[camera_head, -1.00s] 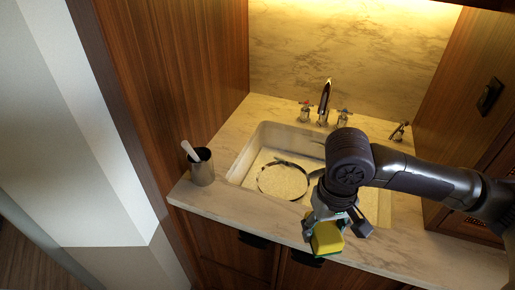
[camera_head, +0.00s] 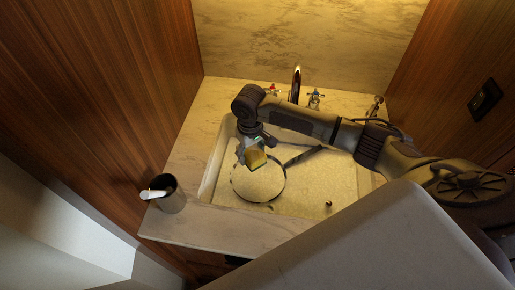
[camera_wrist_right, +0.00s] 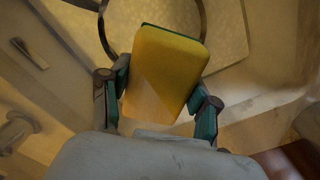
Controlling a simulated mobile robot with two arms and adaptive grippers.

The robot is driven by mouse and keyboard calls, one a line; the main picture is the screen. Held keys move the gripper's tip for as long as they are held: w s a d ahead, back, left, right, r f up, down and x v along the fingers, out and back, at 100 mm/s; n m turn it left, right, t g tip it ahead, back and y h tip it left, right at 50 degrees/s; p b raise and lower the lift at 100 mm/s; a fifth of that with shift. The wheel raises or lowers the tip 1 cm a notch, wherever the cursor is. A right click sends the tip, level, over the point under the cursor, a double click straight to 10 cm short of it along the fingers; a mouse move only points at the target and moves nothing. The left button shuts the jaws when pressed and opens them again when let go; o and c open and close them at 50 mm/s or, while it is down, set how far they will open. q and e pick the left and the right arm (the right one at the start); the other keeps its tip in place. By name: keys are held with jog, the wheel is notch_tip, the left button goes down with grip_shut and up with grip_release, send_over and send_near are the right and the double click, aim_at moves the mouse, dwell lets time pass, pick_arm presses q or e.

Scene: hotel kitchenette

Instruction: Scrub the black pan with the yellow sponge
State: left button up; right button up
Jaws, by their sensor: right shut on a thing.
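The pan (camera_head: 258,190) lies in the sink (camera_head: 330,190). Its rim is dark, its inside looks pale, and its dark handle (camera_head: 304,156) points to the upper right. My right gripper (camera_head: 250,149) is shut on the yellow sponge (camera_head: 256,158), over the pan's upper left rim. In the wrist view the sponge (camera_wrist_right: 168,65), with a green edge, sits between the two fingers (camera_wrist_right: 158,105), and part of the pan's dark rim (camera_wrist_right: 103,28) shows behind it. I cannot tell whether the sponge touches the pan. My left gripper is not in view.
A metal cup (camera_head: 172,197) with a pale item in it stands on the counter left of the sink. The faucet (camera_head: 296,84) and its handles (camera_head: 314,97) rise behind the sink. A wooden wall (camera_head: 100,90) borders the counter on the left.

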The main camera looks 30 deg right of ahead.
jog(key=shift+s+d+f+p, duration=0.2)
jog(key=shift+s+d+f, duration=0.2)
jog(key=shift+f, duration=0.25)
jog(key=shift+s+d+f+p, duration=0.15)
jog(key=shift+s+d+f, duration=0.15)
jog(key=shift+f, duration=0.3)
jog(key=shift+d+f, duration=0.2)
jog(key=shift+f, duration=0.1)
jog(key=shift+f+n, duration=0.25)
jog(key=shift+n, duration=0.05)
jog(key=b, duration=0.6)
send_over(259, 181)
notch_tip(259, 181, down, 5)
jog(key=shift+a+f, duration=0.1)
jog(key=shift+f, duration=0.1)
notch_tip(259, 181, down, 2)
jog(key=shift+f+b, duration=0.2)
jog(key=shift+b, duration=0.35)
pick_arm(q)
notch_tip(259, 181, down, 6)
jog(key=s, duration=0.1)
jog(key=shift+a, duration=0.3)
pick_arm(e)
jog(key=shift+f, duration=0.55)
pick_arm(q)
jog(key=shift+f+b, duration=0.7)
jog(key=shift+b, duration=0.25)
pick_arm(e)
jog(key=shift+f, duration=1.35)
